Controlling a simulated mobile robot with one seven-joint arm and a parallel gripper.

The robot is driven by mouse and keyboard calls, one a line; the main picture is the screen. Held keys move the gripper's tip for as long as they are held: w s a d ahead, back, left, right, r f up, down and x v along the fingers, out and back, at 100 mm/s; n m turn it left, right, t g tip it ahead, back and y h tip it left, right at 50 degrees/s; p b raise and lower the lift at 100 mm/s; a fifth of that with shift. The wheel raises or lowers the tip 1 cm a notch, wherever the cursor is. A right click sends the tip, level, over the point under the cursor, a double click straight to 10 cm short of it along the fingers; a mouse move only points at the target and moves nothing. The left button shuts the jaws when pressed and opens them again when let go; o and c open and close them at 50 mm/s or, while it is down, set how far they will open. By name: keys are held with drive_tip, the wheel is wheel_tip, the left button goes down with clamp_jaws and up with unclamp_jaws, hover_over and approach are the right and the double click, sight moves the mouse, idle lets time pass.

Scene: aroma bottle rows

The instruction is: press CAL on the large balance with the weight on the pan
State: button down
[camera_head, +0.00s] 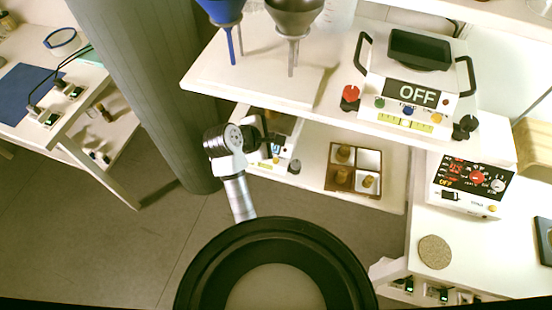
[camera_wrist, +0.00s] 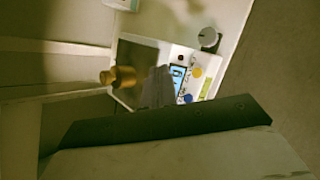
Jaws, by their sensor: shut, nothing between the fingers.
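A white balance (camera_head: 283,150) stands on the lower shelf, partly hidden by my arm. In the wrist view it has a dark pan (camera_wrist: 138,52), a lit blue display (camera_wrist: 178,76), a yellow button (camera_wrist: 197,72) and a blue button (camera_wrist: 188,98). A brass weight (camera_wrist: 122,77) appears over the pan's edge; its contact is unclear. My gripper (camera_wrist: 158,84) is shut and empty, in front of the display side of the balance. Whether it touches a button cannot be told. It also shows in the head view (camera_head: 272,141). The CAL label is not readable.
A bigger device (camera_head: 405,95) with a dark tray reads OFF on the upper shelf. Funnels (camera_head: 293,20) stand at its left. A compartment box (camera_head: 354,168) with brass pieces lies right of my gripper. A grey knob (camera_wrist: 208,38) stands beside the balance. The upper shelf edge overhangs.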

wheel_tip(320, 180, down, 7)
drive_tip(key=b, duration=0.6)
drive_tip(key=shift+b, duration=0.3)
drive_tip(key=shift+f+b, duration=0.35)
drive_tip(key=shift+f, duration=0.5)
drive_tip(key=shift+f, duration=0.15)
idle(0.7)
drive_tip(key=shift+f, duration=0.3)
drive_tip(key=shift+f+b, duration=0.3)
drive_tip(key=shift+f, duration=0.05)
idle(0.6)
drive_tip(key=shift+r+p, duration=0.8)
drive_tip(key=shift+p, duration=0.05)
drive_tip(key=shift+r, duration=0.1)
